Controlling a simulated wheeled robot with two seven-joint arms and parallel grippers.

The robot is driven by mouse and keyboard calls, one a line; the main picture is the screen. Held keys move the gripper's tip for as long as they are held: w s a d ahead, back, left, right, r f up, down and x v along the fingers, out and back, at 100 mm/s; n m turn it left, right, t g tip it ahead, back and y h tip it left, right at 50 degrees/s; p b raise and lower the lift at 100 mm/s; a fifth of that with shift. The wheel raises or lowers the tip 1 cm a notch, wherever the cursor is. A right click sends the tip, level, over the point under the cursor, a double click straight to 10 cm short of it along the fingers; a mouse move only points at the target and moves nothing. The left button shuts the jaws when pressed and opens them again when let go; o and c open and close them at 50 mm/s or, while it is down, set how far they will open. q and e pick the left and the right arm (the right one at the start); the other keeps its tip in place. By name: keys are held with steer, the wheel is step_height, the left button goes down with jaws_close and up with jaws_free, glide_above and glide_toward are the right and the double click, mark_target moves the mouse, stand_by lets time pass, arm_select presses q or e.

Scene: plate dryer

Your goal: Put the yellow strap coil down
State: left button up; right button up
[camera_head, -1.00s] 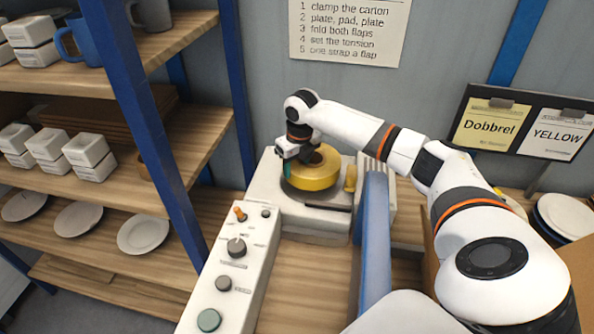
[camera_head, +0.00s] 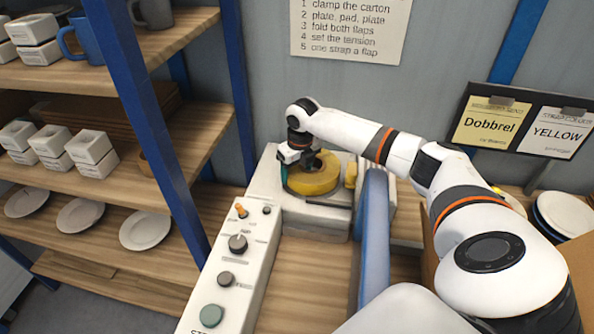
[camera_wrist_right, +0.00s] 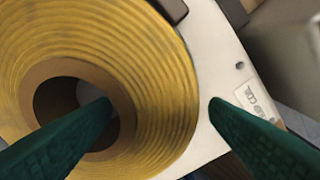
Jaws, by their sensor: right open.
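The yellow strap coil (camera_head: 318,182) lies flat on the round dark holder at the back of the white machine (camera_head: 262,200). In the right wrist view the coil (camera_wrist_right: 165,75) shows its ridged windings and a brown core with a hole. My right gripper (camera_head: 287,165) is at the coil's left side. In the wrist view its green fingers (camera_wrist_right: 160,105) are spread, one tip over the core's hole and the other outside the outer edge, with a gap at that edge. The lower parts of the fingers hide some of the coil. My left gripper is out of view.
A control panel (camera_head: 238,262) with knobs and a green button runs along the machine's left front. A blue upright part (camera_head: 374,240) stands right of the coil. Shelves with plates, boxes and mugs are at left. Stacked plates (camera_head: 566,217) sit at right.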

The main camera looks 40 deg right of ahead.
step_height(320, 180, up, 12)
steer(key=s+b, duration=0.1)
steer(key=shift+s+f+b, duration=0.2)
steer(key=shift+f+b, duration=0.05)
steer(key=shift+b, duration=0.15)
